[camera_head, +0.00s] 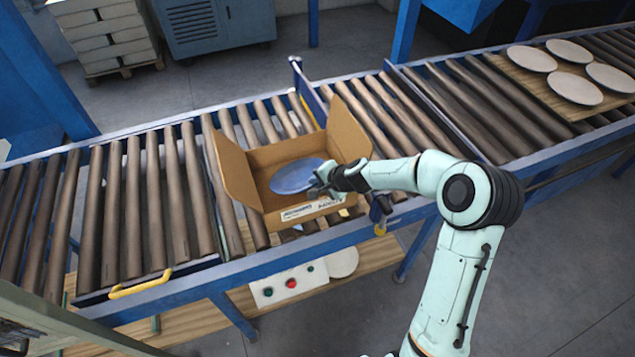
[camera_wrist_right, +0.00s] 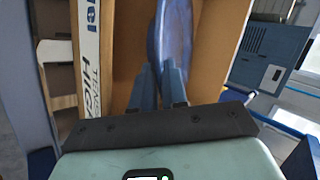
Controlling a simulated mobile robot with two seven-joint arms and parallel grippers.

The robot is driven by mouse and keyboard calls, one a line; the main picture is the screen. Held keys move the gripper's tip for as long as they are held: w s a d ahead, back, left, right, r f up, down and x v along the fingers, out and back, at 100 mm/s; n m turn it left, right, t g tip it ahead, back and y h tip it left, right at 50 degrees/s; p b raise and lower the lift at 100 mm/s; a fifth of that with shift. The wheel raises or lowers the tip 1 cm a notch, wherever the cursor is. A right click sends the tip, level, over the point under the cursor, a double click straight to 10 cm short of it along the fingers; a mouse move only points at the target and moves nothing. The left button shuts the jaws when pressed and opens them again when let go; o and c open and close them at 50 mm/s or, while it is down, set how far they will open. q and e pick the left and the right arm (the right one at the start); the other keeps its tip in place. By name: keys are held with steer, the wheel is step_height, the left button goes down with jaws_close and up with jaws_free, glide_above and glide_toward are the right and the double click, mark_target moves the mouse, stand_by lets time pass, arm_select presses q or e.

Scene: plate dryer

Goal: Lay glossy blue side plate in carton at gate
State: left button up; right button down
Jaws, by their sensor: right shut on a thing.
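The glossy blue side plate (camera_head: 296,177) is inside the opening of the open cardboard carton (camera_head: 236,167), over its floor. I cannot tell whether it touches the carton's bottom. My right gripper (camera_head: 322,183) reaches in over the carton's right front side and is shut on the plate's near right edge. In the right wrist view the plate (camera_wrist_right: 176,40) stands edge-on between the fingers (camera_wrist_right: 160,88), with the carton's printed wall (camera_wrist_right: 90,60) beside it. My left gripper is not in view.
The carton stands on a roller conveyor (camera_head: 160,200) by a blue gate (camera_head: 306,88). Pale plates (camera_head: 574,88) lie on a wooden board (camera_head: 520,75) at the far right. A control box (camera_head: 290,284) with buttons sits below the front rail. Rollers left of the carton are clear.

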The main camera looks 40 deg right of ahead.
steer(key=shift+w, duration=0.1)
steer(key=shift+f, duration=0.1)
steer(key=c, duration=1.4)
jaws_free()
steer(key=shift+c, duration=0.2)
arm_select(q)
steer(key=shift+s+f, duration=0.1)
arm_select(e)
steer(key=shift+r, duration=0.2)
steer(key=shift+s+d+r, duration=0.1)
steer(key=shift+s+r, duration=0.1)
steer(key=shift+s, duration=0.1)
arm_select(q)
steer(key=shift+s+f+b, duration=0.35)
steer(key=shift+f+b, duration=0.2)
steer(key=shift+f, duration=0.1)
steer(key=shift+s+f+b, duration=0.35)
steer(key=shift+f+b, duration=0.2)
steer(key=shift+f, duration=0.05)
arm_select(e)
steer(key=v, duration=1.1)
steer(key=shift+s, duration=0.15)
